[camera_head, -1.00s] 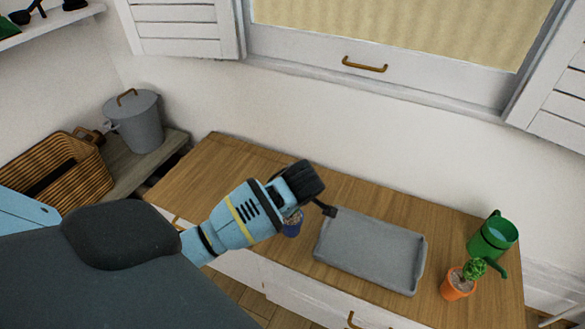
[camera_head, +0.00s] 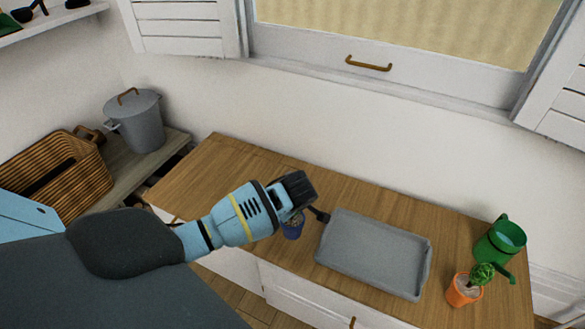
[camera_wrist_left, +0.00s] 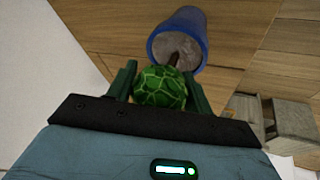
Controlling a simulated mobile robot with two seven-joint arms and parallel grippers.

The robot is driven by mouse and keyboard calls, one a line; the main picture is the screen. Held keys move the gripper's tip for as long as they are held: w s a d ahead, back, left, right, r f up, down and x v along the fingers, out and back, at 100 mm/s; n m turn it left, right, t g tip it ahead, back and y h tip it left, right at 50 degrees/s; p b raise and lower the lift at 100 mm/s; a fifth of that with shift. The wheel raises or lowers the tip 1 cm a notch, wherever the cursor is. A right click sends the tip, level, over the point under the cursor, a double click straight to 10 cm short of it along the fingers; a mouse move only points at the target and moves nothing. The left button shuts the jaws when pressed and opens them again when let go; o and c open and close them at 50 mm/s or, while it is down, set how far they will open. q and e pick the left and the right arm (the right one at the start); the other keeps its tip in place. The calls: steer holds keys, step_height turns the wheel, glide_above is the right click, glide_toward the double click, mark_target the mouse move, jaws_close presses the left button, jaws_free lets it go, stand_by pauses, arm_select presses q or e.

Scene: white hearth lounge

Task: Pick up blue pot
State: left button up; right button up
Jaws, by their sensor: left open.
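The blue pot (camera_head: 292,230) stands on the wooden counter, partly hidden behind my left gripper in the head view. In the left wrist view the blue pot (camera_wrist_left: 190,20) shows its rim and grey soil, with a brown stem and a round green plant (camera_wrist_left: 160,88). My left gripper (camera_head: 310,208) is open above the pot. In the wrist view its two fingers (camera_wrist_left: 160,78) stand on either side of the round plant, with the pot beyond the fingertips. Whether the fingers touch the plant I cannot tell. My right gripper is not in view.
A grey tray (camera_head: 375,252) lies just right of the gripper. An orange pot (camera_head: 464,291) with a green plant and a green watering can (camera_head: 497,243) stand at the counter's right end. The counter's left part is clear. A wicker basket (camera_head: 60,180) and grey lidded pot (camera_head: 136,124) are far left.

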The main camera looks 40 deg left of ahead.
arm_select(q)
jaws_close()
steer(key=shift+r, duration=0.1)
steer(key=shift+r, duration=0.1)
